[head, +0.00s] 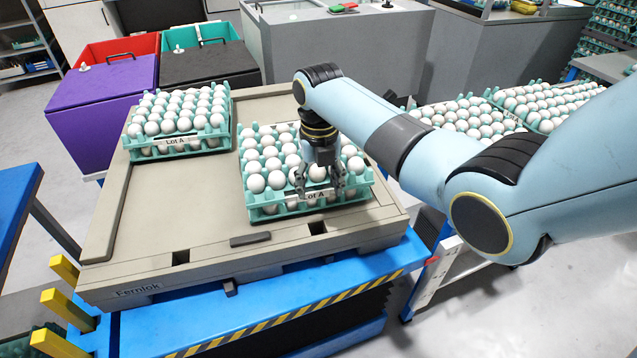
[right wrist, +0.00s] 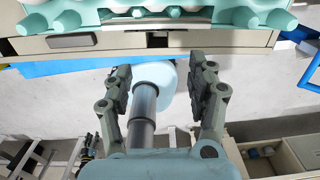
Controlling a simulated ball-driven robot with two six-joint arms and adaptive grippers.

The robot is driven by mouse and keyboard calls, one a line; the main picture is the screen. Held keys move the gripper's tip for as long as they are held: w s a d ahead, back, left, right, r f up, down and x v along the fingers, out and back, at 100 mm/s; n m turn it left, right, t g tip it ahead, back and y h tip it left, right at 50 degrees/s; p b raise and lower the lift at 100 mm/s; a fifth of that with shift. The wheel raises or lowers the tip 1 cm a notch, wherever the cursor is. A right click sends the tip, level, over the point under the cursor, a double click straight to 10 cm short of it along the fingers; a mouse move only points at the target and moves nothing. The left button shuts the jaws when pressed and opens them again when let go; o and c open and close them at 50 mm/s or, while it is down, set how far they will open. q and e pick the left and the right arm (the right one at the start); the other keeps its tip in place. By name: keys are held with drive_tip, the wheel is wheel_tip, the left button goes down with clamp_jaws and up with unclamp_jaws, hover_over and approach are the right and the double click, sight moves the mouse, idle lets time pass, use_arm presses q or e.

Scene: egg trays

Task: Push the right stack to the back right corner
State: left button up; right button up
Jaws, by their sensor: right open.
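The right stack, a teal egg tray stack (head: 262,213) full of white eggs with a "Lot A" label, sits on the right half of a grey-beige pallet (head: 215,256). Its teal edge also shows at the top of the right wrist view (right wrist: 240,17). My right gripper (head: 320,190) points down at the stack's front side, in front of the label. Its fingers are apart and hold nothing; contact with the stack cannot be told. In the right wrist view the open fingers (right wrist: 160,82) are spread below the pallet edge. My right arm covers the pallet's back right corner.
A left egg stack (head: 150,152) sits at the pallet's back left, with a clear strip between the stacks. The pallet rests on a blue platform (head: 165,325). Purple (head: 100,105) and black bins stand behind. More egg trays (head: 545,118) lie at the right.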

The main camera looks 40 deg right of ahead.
drive_tip(key=b, duration=0.5)
hover_over(319, 218)
drive_tip(key=s+a, duration=0.1)
drive_tip(key=s, duration=0.1)
drive_tip(key=f, duration=0.6)
drive_tip(key=shift+a, duration=0.2)
wheel_tip(319, 218, down, 5)
drive_tip(key=b, duration=0.3)
drive_tip(key=shift+w, duration=0.1)
drive_tip(key=w+b, duration=0.1)
drive_tip(key=w, duration=0.1)
drive_tip(key=w+d+b, duration=0.1)
drive_tip(key=w+b, duration=0.1)
drive_tip(key=w+d+b, duration=0.1)
drive_tip(key=w+b, duration=0.1)
drive_tip(key=shift+d, duration=0.1)
drive_tip(key=w+b, duration=0.1)
drive_tip(key=w+d+b, duration=0.1)
drive_tip(key=w+b, duration=0.1)
drive_tip(key=shift+b, duration=0.3)
drive_tip(key=shift+w+r, duration=0.2)
drive_tip(key=shift+w, duration=0.05)
